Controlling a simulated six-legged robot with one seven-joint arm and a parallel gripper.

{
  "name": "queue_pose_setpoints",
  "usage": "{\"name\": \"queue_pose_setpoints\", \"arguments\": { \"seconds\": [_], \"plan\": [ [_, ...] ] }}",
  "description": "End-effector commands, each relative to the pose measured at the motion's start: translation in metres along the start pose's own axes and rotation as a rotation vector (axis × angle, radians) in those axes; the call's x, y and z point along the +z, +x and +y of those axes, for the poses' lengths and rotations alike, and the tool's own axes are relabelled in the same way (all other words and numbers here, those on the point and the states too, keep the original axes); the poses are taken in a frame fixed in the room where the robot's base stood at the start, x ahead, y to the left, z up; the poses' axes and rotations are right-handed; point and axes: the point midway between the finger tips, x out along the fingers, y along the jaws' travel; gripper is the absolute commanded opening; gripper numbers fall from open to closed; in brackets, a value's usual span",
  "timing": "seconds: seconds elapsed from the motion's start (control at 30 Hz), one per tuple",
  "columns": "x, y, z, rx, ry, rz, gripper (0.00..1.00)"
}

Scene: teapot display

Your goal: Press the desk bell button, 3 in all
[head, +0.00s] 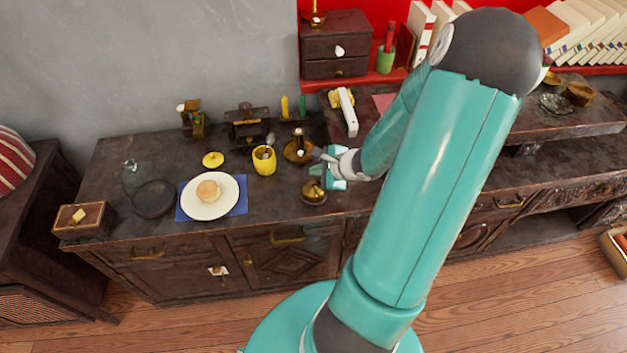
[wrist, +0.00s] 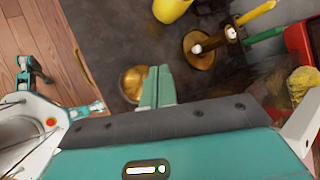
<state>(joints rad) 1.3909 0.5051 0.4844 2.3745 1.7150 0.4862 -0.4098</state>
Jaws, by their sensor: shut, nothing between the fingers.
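The desk bell (head: 314,191) is a small brass dome on a dark base, on the dark wooden cabinet top near its front edge. In the wrist view the bell (wrist: 131,84) shows just left of my fingertips, partly hidden by them. My gripper (head: 317,170) is shut and empty, close to the bell, at its upper side in the head view. In the wrist view the two teal fingers (wrist: 158,74) lie side by side. I cannot tell whether they touch the bell; its button is not clearly visible.
A brass candle holder (head: 298,150) stands behind the bell, and a yellow cup (head: 264,161) to its left. A white plate (head: 227,205) with a bun lies on a blue napkin further left. A white-handled object (head: 348,112) lies behind my gripper. The cabinet's front edge is close.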

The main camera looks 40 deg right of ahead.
Motion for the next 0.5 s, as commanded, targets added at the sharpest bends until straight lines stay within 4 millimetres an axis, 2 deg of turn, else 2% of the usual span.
{"name": "queue_pose_setpoints", "arguments": {
  "seconds": [0.3,0.5],
  "plan": [
    [0.015,-0.02,-0.015,-0.001,-0.004,0.001,0.0],
    [0.02,-0.026,-0.019,0.001,-0.001,0.0,0.0]
  ]
}}
